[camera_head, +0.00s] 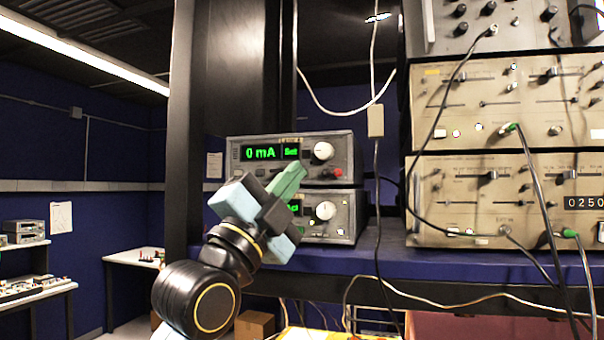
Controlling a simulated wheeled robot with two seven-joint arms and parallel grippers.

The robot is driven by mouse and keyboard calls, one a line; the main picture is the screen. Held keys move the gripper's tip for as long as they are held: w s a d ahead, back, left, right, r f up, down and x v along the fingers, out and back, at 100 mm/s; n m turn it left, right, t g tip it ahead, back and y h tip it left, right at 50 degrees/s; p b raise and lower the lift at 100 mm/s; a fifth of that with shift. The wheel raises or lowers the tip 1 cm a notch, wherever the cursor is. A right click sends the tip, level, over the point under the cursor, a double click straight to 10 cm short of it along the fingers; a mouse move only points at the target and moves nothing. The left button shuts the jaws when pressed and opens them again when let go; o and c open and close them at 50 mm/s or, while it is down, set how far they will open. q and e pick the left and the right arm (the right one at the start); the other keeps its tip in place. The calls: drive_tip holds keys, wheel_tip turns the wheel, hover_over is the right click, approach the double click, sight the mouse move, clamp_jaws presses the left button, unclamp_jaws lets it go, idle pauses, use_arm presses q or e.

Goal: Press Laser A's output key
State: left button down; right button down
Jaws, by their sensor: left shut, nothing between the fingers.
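Two stacked laser driver units stand on the blue shelf. The upper unit (240,170) has a green display reading "0 mA" and "Set", a white knob (323,151) and a small red part (338,173) at its lower right. A small yellow label above its display is too small to read. The lower unit (345,215) has a similar knob and a display mostly hidden by my gripper. I cannot tell which unit is Laser A. My left gripper (299,171) is shut and empty, its green fingertips in front of the upper unit's lower front. My right gripper is out of view.
The blue shelf (390,262) runs under the units. Beige instruments (475,190) with several cables stand at the right. A thin cable (377,190) hangs just right of the units. A dark post (182,130) stands at the left.

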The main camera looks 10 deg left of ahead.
use_arm(q)
drive_tip(key=shift+w, duration=0.2)
idle(0.6)
drive_tip(key=shift+w, duration=0.3)
idle(0.4)
drive_tip(key=shift+w+r, duration=0.15)
idle(1.0)
drive_tip(key=shift+f, duration=0.35)
drive_tip(key=shift+s, duration=0.25)
drive_tip(key=shift+s, duration=2.45)
